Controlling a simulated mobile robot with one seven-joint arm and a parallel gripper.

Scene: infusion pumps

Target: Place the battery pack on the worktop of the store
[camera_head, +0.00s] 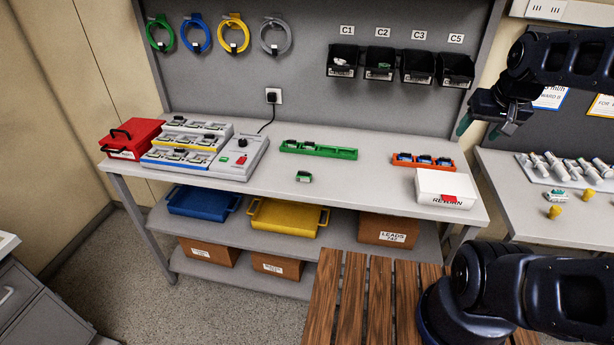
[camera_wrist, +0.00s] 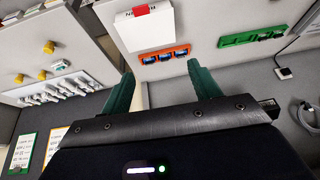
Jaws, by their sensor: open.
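A small battery pack (camera_head: 303,176), green with a dark top, rests alone on the grey worktop (camera_head: 340,185), in front of the green tray. Several similar packs sit in the green tray (camera_head: 318,150), the orange tray (camera_head: 423,161) and the charger (camera_head: 205,150). My gripper (camera_head: 484,122) is raised to the right of the worktop, well away from the loose pack. In the wrist view my gripper (camera_wrist: 163,82) shows two green fingers spread apart with nothing between them. The loose pack is not seen in the wrist view.
A white RETURN box (camera_head: 445,187) stands at the worktop's right end, also in the wrist view (camera_wrist: 150,25). A red case (camera_head: 131,138) stands at the left end. Bins hang on the back panel. A second bench (camera_head: 520,205) stands right.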

